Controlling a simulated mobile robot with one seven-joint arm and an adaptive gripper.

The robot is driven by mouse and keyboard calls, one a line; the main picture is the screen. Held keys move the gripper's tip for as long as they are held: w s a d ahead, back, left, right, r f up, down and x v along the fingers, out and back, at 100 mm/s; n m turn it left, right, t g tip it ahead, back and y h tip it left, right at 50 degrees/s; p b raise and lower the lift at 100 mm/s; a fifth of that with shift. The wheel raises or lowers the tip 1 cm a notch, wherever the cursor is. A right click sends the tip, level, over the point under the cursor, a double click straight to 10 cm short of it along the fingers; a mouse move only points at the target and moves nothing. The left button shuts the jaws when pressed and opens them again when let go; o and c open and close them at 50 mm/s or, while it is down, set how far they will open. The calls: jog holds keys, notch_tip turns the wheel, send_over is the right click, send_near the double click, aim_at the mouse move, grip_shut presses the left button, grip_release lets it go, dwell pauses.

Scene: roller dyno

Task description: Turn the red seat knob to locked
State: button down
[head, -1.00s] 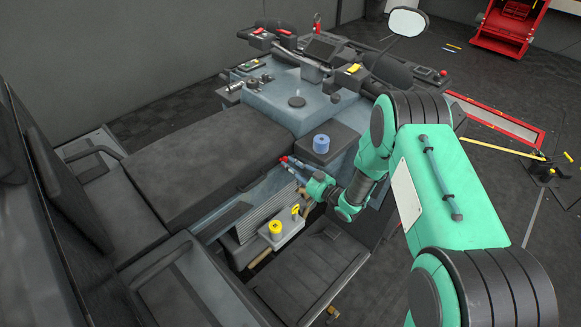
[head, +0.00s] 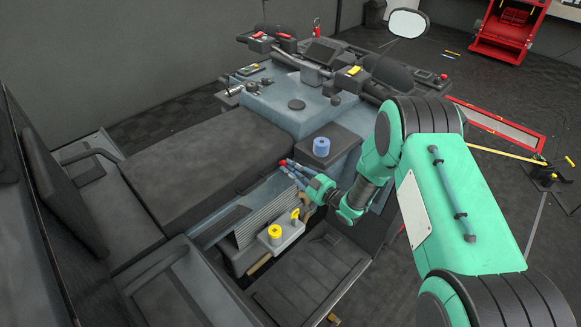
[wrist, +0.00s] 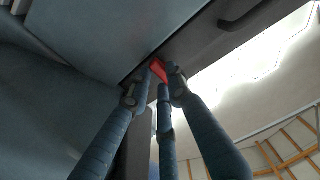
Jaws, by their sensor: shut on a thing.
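The red seat knob (wrist: 158,69) shows in the wrist view under the edge of the seat, between my fingertips. My gripper (wrist: 157,82) is shut on it, with fingers on both sides; they partly cover the knob, so its exact angle is hard to read. In the head view my gripper (head: 291,165) reaches in from the right to the side of the dark seat (head: 200,165), where a small bit of red (head: 283,162) shows at the fingertips. No locked marking is readable.
Handlebars and a mirror (head: 409,22) are farther back. A dark footwell (head: 310,275) lies below.

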jog(key=c, duration=1.6)
grip_release()
jog(key=shift+o, duration=0.2)
jog(key=v, duration=1.2)
jog(key=shift+r, duration=0.15)
